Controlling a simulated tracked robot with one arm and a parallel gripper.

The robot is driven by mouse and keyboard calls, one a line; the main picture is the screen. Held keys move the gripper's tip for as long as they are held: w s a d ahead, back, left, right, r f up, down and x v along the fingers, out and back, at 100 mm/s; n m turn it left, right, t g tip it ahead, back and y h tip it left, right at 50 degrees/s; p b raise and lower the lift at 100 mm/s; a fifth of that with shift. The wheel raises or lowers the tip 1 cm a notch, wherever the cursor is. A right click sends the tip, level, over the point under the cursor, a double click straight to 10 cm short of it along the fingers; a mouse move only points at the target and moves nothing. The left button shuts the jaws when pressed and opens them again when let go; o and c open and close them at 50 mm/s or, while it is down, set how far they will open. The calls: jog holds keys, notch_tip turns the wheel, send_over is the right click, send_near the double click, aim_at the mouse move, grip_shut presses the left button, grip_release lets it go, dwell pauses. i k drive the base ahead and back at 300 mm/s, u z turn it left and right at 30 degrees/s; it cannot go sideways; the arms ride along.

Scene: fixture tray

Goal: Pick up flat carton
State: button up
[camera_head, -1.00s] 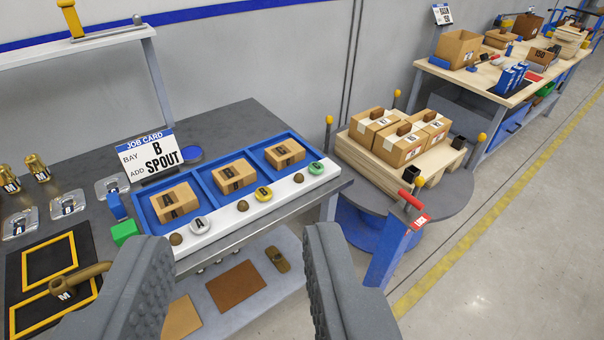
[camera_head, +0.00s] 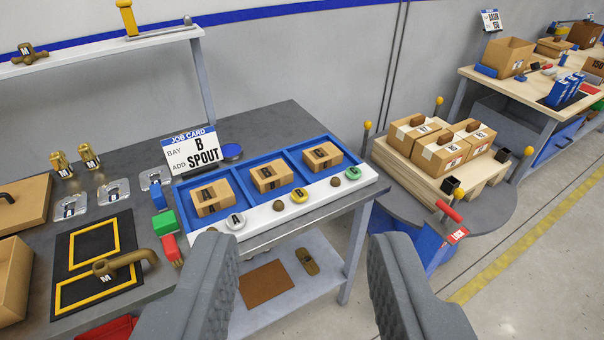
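My gripper (camera_head: 303,243) is open and empty, its two grey fingers wide apart in front of the bench. Cartons A (camera_head: 212,198), B (camera_head: 271,177) and C (camera_head: 322,157) sit in separate bays of the blue tray (camera_head: 250,160). A flat brown rectangle (camera_head: 267,283) lies on the lower shelf beneath, between my fingers in the picture. A low tan box with a dark handle (camera_head: 24,202) is cut by the left edge. I cannot tell which of these is the flat carton. None is touched by my gripper.
The job card (camera_head: 190,150) reads bay B, add SPOUT. A bronze spout-like part (camera_head: 125,264) lies on a black mat at left. A round stand at right holds a pallet of cartons (camera_head: 440,145), with yellow-topped posts and a red lever (camera_head: 449,211). Floor is clear at far right.

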aim_at(276, 174)
jog(key=z, duration=0.5)
jog(key=k, duration=1.3)
jog(key=z, duration=0.5)
jog(key=i, duration=1.2)
jog(key=u, duration=0.6)
jog(key=i, duration=1.25)
jog(key=u, duration=1.25)
jog(key=i, duration=0.8)
jog(key=u, duration=0.5)
jog(key=k, duration=0.75)
